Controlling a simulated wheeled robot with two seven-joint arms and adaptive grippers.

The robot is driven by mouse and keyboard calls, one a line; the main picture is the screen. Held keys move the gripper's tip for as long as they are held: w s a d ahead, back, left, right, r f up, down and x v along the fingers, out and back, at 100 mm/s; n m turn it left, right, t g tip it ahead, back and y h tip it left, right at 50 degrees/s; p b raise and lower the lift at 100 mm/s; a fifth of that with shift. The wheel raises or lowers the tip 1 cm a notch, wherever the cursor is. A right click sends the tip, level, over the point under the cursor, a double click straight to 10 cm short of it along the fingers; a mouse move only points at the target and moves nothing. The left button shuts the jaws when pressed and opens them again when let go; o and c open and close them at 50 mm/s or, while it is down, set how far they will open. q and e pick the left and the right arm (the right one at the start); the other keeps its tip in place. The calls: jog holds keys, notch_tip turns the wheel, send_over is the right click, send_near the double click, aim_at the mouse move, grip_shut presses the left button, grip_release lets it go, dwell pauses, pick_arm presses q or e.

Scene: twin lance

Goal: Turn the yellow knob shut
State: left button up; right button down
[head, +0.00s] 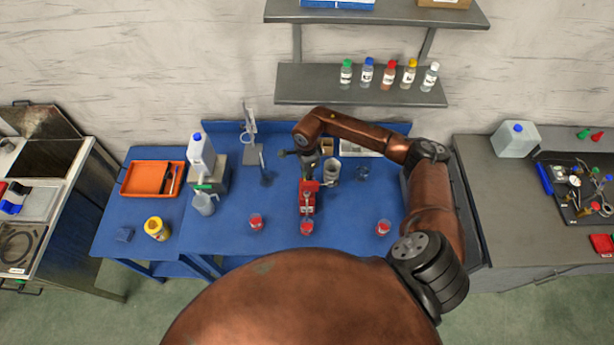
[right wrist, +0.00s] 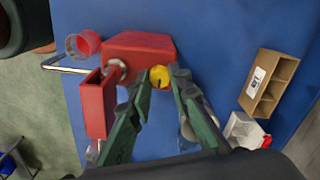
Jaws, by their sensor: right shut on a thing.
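A red device (head: 307,196) stands on the blue bench in the middle of the head view. In the right wrist view its red body (right wrist: 138,47) is at the top, with a red rectangular part (right wrist: 96,103) at the left. The yellow knob (right wrist: 160,78) sits at the body's edge. My right gripper (right wrist: 159,72) is shut on the yellow knob, one fingertip on each side of it. In the head view my right gripper (head: 310,172) reaches down onto the device and hides the knob. My left gripper is not in view.
On the blue bench (head: 275,215) stand red-topped jars (head: 257,222), a grey metal cup (head: 331,170), a white jug (head: 201,152), an orange tray (head: 152,179) and a yellow-lidded jar (head: 156,229). A shelf (head: 340,98) with several bottles hangs behind.

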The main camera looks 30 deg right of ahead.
jog(key=m+b, duration=0.3)
jog(key=m, duration=0.1)
jog(key=shift+f+b, duration=0.1)
jog(key=shift+b, duration=0.25)
jog(key=m+b, duration=0.3)
jog(key=m, duration=0.2)
jog(key=shift+m, duration=0.4)
jog(key=m+b, duration=0.2)
jog(key=m, duration=0.2)
jog(key=shift+m+b, duration=0.6)
jog(key=shift+m, duration=1.3)
jog(key=shift+r, duration=0.2)
jog(key=c, duration=1.8)
grip_release()
jog(key=shift+o, duration=0.2)
